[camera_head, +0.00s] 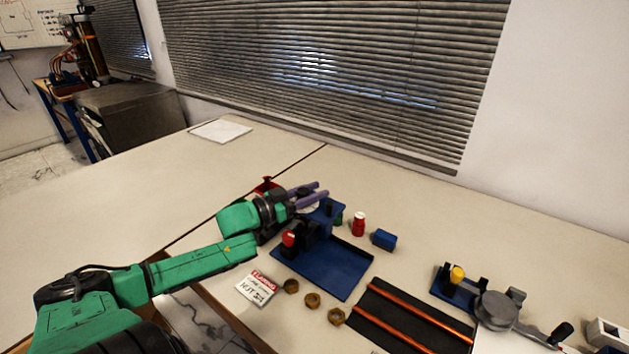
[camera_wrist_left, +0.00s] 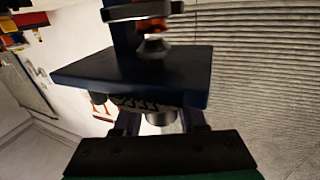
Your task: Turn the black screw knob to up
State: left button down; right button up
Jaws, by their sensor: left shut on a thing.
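My left gripper (camera_head: 322,194) reaches in from the left, its purple fingers at the back of a blue rig (camera_head: 340,272) with a flat blue base. In the left wrist view, a dark grey round part (camera_wrist_left: 160,118), which looks like the black screw knob, sits between the fingers, below the edge of a dark blue plate (camera_wrist_left: 100,72). The gripper is shut on it. Its pointing direction cannot be made out. In the head view the fingers and the rig hide most of it. My right gripper is not in view.
A red-topped knob (camera_head: 289,238) stands on the rig. A red and white bottle (camera_head: 358,224) and a blue block (camera_head: 384,239) are close on its right. Brass nuts (camera_head: 312,300), a warning card (camera_head: 256,288) and a black mat with copper rods (camera_head: 412,318) lie in front.

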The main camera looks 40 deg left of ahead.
pick_arm(q)
jog(key=n+y+p, duration=0.1)
jog(key=y, duration=0.1)
jog(key=n+y+p, duration=0.1)
jog(key=y+p, duration=0.1)
jog(key=a+n+t+y+p, duration=0.1)
jog(key=n, duration=0.1)
jog(key=shift+w+r+y+p, duration=0.1)
jog(key=shift+r+y+p, duration=0.2)
jog(key=shift+y, duration=0.1)
jog(key=shift+n+y+p, duration=0.3)
jog(key=shift+n+y, duration=0.1)
jog(key=shift+y, duration=0.3)
jog(key=shift+a+f+n+y+p, duration=0.2)
jog(key=shift+n+y, duration=0.2)
jog(key=shift+y, duration=0.2)
jog(key=shift+a+f+n+y+p, duration=0.15)
jog(key=shift+n+y, duration=0.25)
jog(key=shift+y, duration=0.2)
jog(key=shift+a+n+g+y, duration=0.2)
jog(key=shift+n+g+y, duration=0.7)
jog(key=shift+y, duration=0.9)
jog(key=shift+a+n, duration=0.1)
jog(key=shift+n, duration=0.2)
jog(key=shift+c, duration=2.4)
grip_release()
jog(key=shift+s, duration=0.2)
